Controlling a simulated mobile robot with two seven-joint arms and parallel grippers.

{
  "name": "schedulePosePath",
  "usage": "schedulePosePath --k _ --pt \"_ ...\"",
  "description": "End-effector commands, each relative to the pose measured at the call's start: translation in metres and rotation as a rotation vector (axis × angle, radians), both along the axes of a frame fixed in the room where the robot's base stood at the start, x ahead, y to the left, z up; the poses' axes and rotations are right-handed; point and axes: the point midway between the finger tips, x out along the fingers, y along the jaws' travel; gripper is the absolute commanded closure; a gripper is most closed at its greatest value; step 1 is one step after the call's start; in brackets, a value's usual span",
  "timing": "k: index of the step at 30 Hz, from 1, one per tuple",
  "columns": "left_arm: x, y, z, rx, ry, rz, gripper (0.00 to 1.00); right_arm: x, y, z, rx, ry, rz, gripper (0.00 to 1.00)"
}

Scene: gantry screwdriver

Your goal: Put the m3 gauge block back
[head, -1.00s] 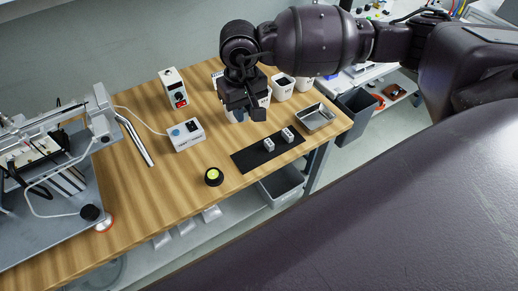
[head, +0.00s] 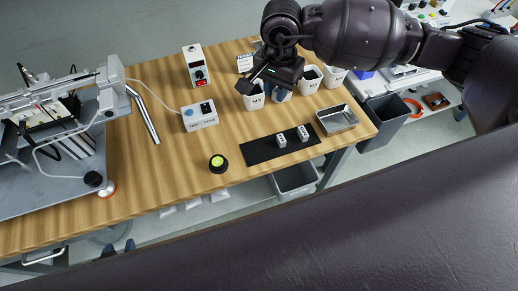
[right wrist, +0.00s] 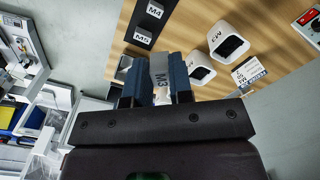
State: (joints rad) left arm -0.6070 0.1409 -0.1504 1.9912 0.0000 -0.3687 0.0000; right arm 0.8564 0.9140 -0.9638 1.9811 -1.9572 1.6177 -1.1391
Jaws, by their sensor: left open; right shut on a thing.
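The M3 gauge block (right wrist: 160,78) is a grey block with an M3 label, held between the blue-grey fingers of my right gripper (right wrist: 155,80) in the right wrist view. In the head view my right gripper (head: 266,86) is above the back part of the table, over the row of white cups; the block cannot be made out there. The black mat (head: 258,150) lies at the table's front right with two other blocks on it. In the right wrist view they read M4 (right wrist: 154,9) and M5 (right wrist: 142,38). My left gripper is out of view.
White cups stand behind the mat, one marked M3 (head: 255,101). A metal tray (head: 337,119) sits right of the mat. A tester box (head: 200,117) stands further back. The mat's left part is bare.

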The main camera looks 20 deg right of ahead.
Motion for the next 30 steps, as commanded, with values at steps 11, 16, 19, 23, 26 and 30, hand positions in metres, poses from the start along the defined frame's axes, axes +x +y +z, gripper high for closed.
schedulePosePath --k 11,16,19,23,26,30 --pt "0.002 0.001 0.001 0.002 -0.003 -0.002 0.56 0.005 0.017 -0.006 0.006 -0.001 -0.644 1.0" --pt "0.004 0.0 0.002 0.003 -0.007 -0.004 0.56 0.008 0.024 -0.008 0.007 -0.001 -0.935 1.0" --pt "0.005 0.0 0.003 0.002 -0.009 -0.004 0.56 0.009 0.028 -0.009 0.008 0.0 -1.107 1.0" --pt "0.005 0.0 0.003 0.002 -0.01 -0.004 0.56 0.01 0.033 -0.011 0.009 0.0 -1.33 1.0" --pt "0.005 0.0 0.003 0.002 -0.01 -0.004 0.56 0.011 0.037 -0.012 0.008 0.002 -1.492 1.0" --pt "0.005 0.0 0.003 0.002 -0.009 -0.004 0.56 0.012 0.042 -0.014 0.008 0.003 -1.677 1.0"
